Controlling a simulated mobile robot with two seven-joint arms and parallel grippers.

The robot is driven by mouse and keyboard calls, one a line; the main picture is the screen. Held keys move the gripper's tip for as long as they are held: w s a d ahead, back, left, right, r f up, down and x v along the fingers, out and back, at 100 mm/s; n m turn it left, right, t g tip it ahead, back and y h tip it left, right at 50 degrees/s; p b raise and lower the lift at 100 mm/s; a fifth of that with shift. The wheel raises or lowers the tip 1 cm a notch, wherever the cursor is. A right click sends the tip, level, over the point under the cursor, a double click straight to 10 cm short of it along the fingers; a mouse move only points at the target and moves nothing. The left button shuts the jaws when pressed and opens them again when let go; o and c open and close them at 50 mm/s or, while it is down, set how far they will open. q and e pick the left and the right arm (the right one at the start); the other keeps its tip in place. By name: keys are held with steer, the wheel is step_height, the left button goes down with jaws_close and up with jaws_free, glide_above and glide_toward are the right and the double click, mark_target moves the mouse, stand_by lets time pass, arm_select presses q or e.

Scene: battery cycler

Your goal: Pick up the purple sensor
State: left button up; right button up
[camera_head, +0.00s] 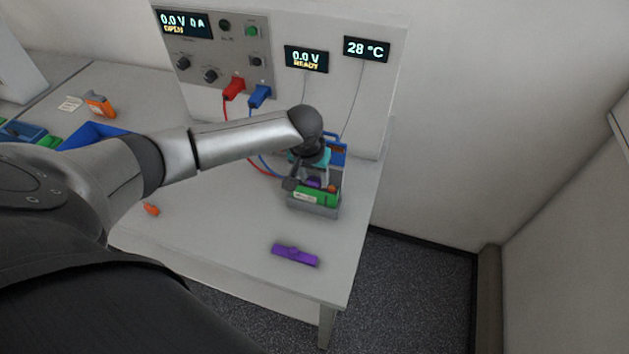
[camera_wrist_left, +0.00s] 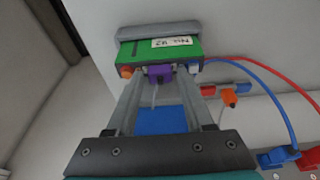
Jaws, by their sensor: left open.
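The purple sensor (camera_wrist_left: 159,74) is a small block with a thin grey cable, at the near edge of the green battery (camera_wrist_left: 160,50) in the left wrist view. My left gripper (camera_wrist_left: 161,80) is open, its two fingertips on either side of the sensor; contact cannot be told. In the head view, the left gripper (camera_head: 306,181) points down at the green battery (camera_head: 318,197), and a bit of the sensor (camera_head: 313,183) shows beside it. My right gripper is not in view.
The battery sits in a grey holder (camera_head: 313,210) near the table's right edge. A separate purple bar (camera_head: 295,254) lies in front. Red (camera_head: 233,90) and blue (camera_head: 260,96) plugs sit on the cycler panel. A blue tray (camera_head: 88,134) stands left. The table front is mostly clear.

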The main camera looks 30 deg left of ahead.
arm_select(q)
steer(key=shift+f, duration=0.15)
jaws_close()
stand_by(0.4)
